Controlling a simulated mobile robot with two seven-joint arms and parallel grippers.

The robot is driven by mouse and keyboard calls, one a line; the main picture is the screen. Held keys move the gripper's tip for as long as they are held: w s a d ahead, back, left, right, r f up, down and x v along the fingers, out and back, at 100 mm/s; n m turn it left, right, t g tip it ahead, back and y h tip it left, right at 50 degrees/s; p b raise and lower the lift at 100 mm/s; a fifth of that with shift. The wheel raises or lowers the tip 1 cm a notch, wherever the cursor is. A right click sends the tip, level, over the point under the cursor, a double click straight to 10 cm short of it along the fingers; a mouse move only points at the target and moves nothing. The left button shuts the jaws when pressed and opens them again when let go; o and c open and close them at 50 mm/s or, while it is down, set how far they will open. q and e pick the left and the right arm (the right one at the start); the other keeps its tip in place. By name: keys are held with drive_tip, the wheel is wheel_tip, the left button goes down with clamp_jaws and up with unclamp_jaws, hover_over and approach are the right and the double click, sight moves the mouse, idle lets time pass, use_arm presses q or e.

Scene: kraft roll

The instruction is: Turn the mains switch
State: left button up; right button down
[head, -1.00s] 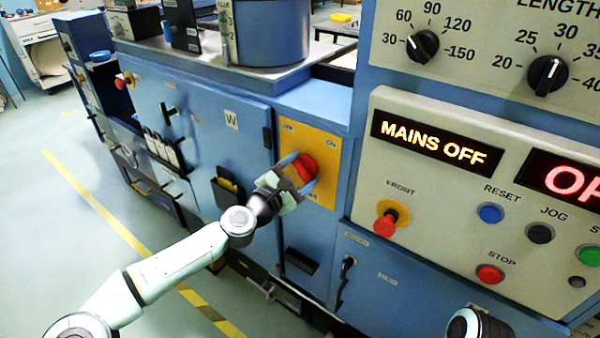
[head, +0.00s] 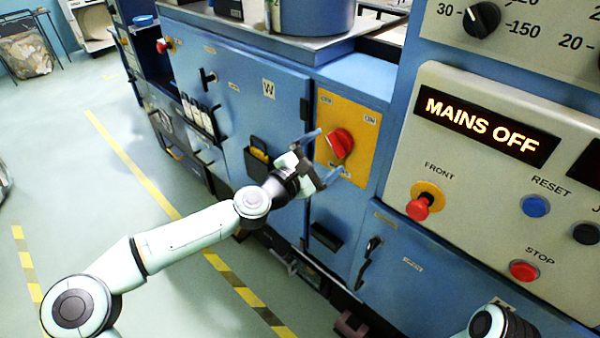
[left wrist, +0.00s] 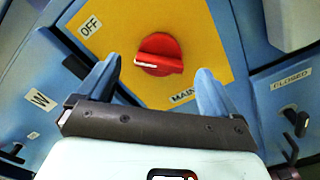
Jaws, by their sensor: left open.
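The mains switch is a red rotary knob (head: 341,142) on a yellow plate (head: 358,112) on the blue cabinet. The left wrist view shows the knob (left wrist: 166,48) with a white mark pointing left and an OFF label (left wrist: 90,26) at the plate's upper left. My left gripper (head: 330,153) is open and empty in front of the plate. In the left wrist view its fingers (left wrist: 159,78) stand apart, below and to either side of the knob, not closed on it. A display (head: 485,125) reads MAINS OFF. My right gripper is not in view.
Right of the plate, a control panel carries a red FRONT button (head: 420,205), a blue RESET button (head: 536,206) and a red STOP button (head: 524,270). A black handle (head: 370,255) sticks out below the plate. Open floor with yellow-black tape lies to the left.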

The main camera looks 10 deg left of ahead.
use_arm(q)
drive_tip(key=v, duration=0.9)
